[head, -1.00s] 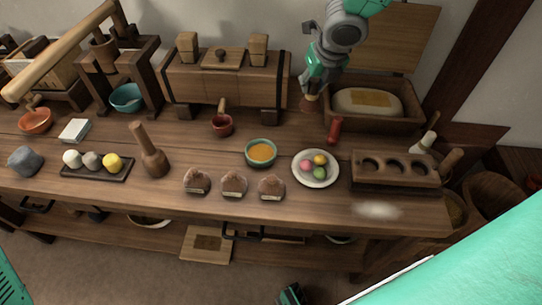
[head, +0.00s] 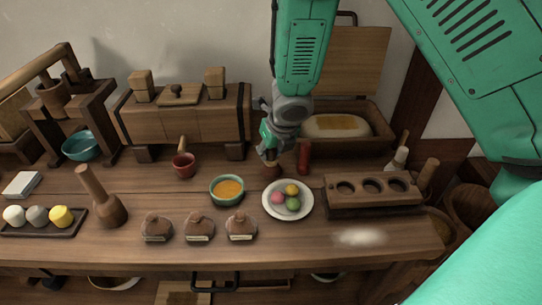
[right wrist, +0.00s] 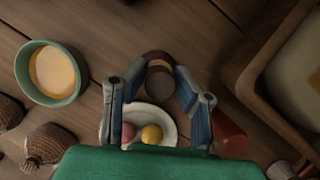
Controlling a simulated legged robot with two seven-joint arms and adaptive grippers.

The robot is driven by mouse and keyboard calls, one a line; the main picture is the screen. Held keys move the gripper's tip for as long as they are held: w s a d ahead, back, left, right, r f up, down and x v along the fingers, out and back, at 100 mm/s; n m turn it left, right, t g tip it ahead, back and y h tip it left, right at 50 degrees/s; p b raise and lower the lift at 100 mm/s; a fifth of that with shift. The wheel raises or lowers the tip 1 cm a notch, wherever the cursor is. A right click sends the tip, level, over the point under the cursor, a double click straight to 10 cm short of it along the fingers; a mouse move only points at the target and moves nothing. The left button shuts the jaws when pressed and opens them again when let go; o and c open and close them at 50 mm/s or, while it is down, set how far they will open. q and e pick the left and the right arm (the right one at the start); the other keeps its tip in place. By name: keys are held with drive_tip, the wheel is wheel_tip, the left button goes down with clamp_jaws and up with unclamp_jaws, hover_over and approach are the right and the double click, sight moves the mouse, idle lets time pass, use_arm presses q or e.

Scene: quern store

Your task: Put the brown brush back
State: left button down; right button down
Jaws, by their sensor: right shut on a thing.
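My right gripper (head: 270,157) points down over the back half of the bench, just left of an upright red cylinder (head: 305,157). It is shut on a short brown round piece (head: 272,171), which looks like the brown brush. In the right wrist view this brown piece (right wrist: 158,68) sits between the two fingers, with a paler tan part showing. It is low over the bench behind the plate; I cannot tell whether it touches the wood. My left gripper is not in view.
A white plate (head: 267,211) with coloured balls and an orange-filled bowl (head: 226,197) stand in front. A wooden block with round holes (head: 340,205) is to the right. Behind is an open wooden box (head: 379,144). White powder (head: 360,237) lies at front right.

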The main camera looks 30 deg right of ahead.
drive_tip(key=shift+s+a, duration=0.1)
drive_tip(key=shift+a, duration=0.1)
drive_tip(key=c, duration=1.3)
unclamp_jaws()
drive_tip(key=shift+a, duration=0.3)
drive_tip(key=shift+a+r, duration=0.2)
drive_tip(key=shift+a, duration=0.25)
drive_tip(key=shift+d+r, duration=0.4)
drive_tip(key=p+v, duration=0.3)
drive_tip(key=v, duration=0.2)
wheel_tip(320, 180, up, 6)
drive_tip(key=p, duration=0.2)
hover_over(274, 171)
drive_tip(key=s+a, duration=0.1)
drive_tip(key=s, duration=0.1)
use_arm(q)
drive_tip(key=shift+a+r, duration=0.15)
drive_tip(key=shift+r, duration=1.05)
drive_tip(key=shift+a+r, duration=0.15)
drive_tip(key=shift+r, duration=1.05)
use_arm(e)
drive_tip(key=shift+s+d+f, duration=0.2)
drive_tip(key=shift+d+f, duration=0.1)
drive_tip(key=shift+a, duration=0.1)
